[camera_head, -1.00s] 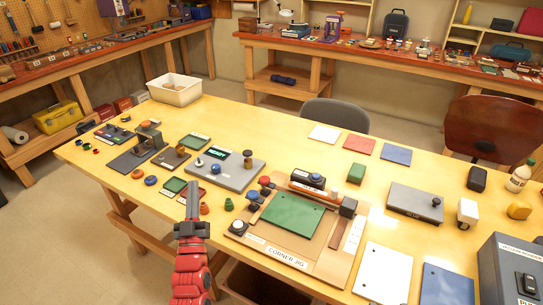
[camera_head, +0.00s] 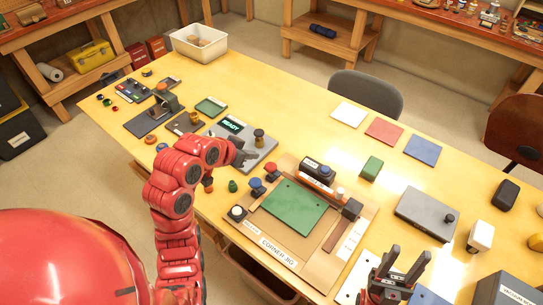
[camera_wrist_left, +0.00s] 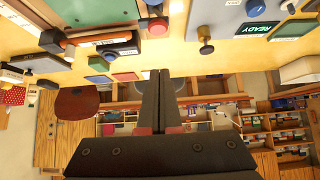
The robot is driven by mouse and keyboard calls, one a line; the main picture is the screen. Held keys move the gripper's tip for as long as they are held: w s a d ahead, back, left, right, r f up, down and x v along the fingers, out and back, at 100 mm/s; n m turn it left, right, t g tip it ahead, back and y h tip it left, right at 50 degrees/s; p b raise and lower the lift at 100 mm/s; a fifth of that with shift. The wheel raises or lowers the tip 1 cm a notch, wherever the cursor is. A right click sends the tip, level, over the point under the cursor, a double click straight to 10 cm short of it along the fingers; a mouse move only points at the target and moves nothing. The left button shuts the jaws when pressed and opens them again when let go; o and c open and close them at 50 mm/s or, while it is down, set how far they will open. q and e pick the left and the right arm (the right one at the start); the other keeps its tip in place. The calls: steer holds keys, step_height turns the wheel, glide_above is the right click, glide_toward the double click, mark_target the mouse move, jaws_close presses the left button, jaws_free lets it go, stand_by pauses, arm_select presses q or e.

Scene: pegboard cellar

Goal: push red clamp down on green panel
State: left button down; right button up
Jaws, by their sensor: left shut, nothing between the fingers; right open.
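The green panel (camera_head: 293,208) lies flat in the corner jig (camera_head: 270,245) on the table. The red clamp (camera_head: 271,169) shows its red knob at the jig's back left corner, beside a blue-topped clamp (camera_head: 257,185). In the left wrist view the red knob (camera_wrist_left: 157,27) is at the top, above my fingers. Whether the clamp touches the panel is unclear. My left gripper (camera_head: 246,153) is shut and empty, left of and behind the red clamp, over the grey READY device. It also shows in the left wrist view (camera_wrist_left: 155,80). My right gripper (camera_head: 408,256) is open and empty at the front right.
The grey READY device (camera_head: 260,143) stands behind the jig, with a dark knob on it. A green block (camera_head: 372,167) and a grey box (camera_head: 427,212) stand to the right.

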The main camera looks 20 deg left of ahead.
arm_select(q)
steer(key=shift+s, duration=0.1)
steer(key=p, duration=0.2)
glide_above(267, 169)
step_height(267, 169, down, 6)
step_height(267, 169, down, 4)
steer(key=shift+d+r+p, duration=0.1)
steer(key=shift+r+p, duration=0.1)
steer(key=shift+p, duration=0.6)
steer(key=shift+f, duration=0.7)
